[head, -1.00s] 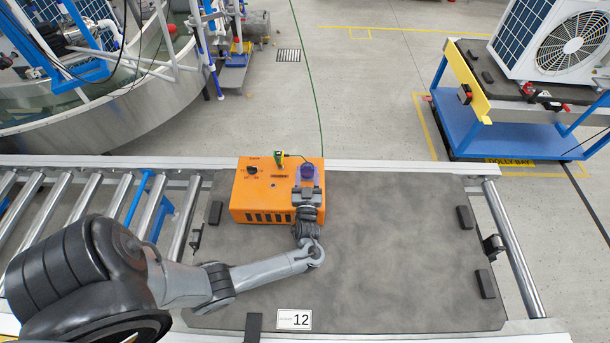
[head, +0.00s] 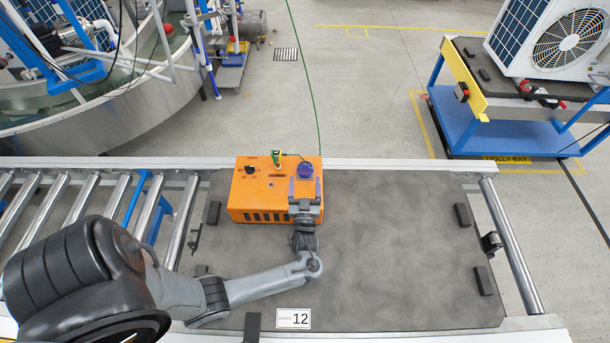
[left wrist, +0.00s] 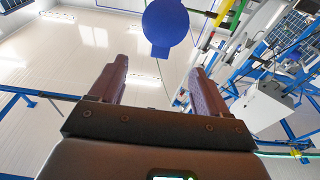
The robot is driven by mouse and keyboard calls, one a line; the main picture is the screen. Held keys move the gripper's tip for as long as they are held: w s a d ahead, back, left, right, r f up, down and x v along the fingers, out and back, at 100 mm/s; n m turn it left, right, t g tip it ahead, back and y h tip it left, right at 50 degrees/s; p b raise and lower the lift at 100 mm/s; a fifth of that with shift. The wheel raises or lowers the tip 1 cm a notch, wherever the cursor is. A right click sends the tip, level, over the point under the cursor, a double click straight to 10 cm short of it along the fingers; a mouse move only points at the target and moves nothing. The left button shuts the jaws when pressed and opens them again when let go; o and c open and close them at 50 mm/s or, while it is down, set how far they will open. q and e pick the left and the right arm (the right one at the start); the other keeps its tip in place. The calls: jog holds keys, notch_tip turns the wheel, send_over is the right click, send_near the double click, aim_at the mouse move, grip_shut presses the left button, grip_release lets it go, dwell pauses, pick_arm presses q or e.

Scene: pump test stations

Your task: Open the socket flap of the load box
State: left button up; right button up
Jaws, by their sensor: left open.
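The load box (head: 247,207) is an orange box at the back left of the dark mat. Its socket flap (head: 305,170) is a blue-purple disc near the right end of the box top. In the left wrist view the flap (left wrist: 165,22) shows as a round blue disc with a small tab below, beyond the fingertips. It looks raised, but its exact angle is hard to tell. My left gripper (head: 305,187) is open and empty, its two purple-grey fingers just in front of the flap, apart from it. The socket itself is hidden. My right gripper is out of view.
A black knob (head: 250,169) and a green-yellow plug (head: 276,157) with a green cable are on the box top. The mat (head: 400,250) is clear to the right, with black blocks (head: 484,281) near its edges. Rollers (head: 103,205) lie to the left.

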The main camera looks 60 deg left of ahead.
pick_arm(q)
jog(key=v, duration=0.6)
jog(key=shift+s+d, duration=0.25)
jog(key=shift+d, duration=0.05)
jog(key=shift+f, duration=0.1)
